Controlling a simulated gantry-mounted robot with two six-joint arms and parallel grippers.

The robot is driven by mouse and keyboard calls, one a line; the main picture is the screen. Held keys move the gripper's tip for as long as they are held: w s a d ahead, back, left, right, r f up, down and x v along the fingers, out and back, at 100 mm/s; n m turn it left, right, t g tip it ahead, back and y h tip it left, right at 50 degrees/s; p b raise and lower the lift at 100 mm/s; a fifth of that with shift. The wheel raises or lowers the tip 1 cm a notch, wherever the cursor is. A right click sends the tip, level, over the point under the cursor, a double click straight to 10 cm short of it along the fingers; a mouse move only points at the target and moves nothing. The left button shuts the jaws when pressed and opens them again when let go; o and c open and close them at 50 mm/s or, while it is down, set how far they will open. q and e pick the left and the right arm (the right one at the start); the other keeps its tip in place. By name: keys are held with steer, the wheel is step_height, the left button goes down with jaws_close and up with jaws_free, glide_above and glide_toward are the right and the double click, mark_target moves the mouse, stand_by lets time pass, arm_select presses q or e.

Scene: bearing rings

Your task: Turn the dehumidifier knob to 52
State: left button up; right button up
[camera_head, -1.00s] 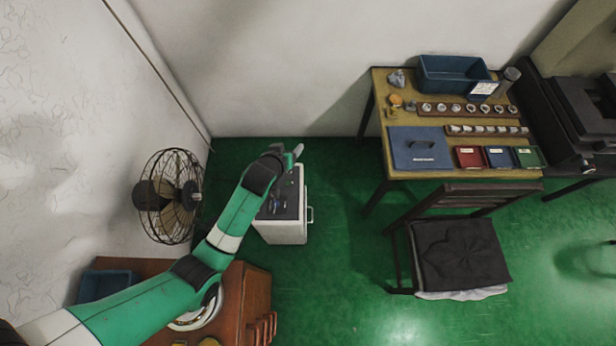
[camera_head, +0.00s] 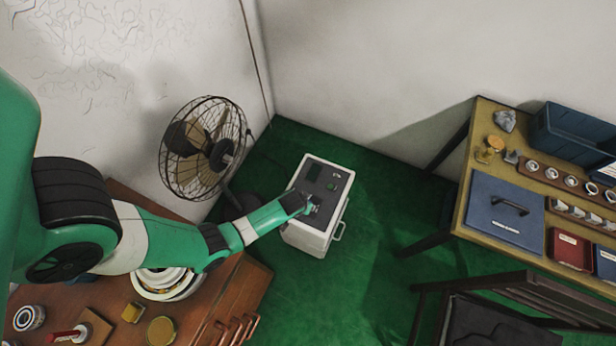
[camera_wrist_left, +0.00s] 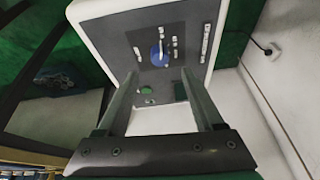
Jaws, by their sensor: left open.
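The dehumidifier (camera_head: 306,240) is a white box with a dark grey top panel, standing on the green floor in the head view. Its panel (camera_wrist_left: 118,35) fills the upper middle of the left wrist view. A round blue knob (camera_wrist_left: 157,58) with a pale pointer bar sits on it, among small white markings too small to read. My right gripper is not in view.
A caged fan (camera_head: 202,148) stands left of the dehumidifier, near the wall. A wooden cabinet (camera_head: 250,285) with small items is below my left arm. A work table (camera_head: 470,215) with trays and a chair (camera_head: 500,295) are at the right. Open floor lies between.

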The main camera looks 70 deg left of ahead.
arm_select(q)
steer(key=b+x, duration=0.3)
steer(key=x, duration=0.3)
steer(key=shift+s+d, duration=0.1)
steer(key=shift+f+b, duration=0.45)
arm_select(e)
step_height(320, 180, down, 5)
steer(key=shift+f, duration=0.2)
arm_select(q)
jaws_close()
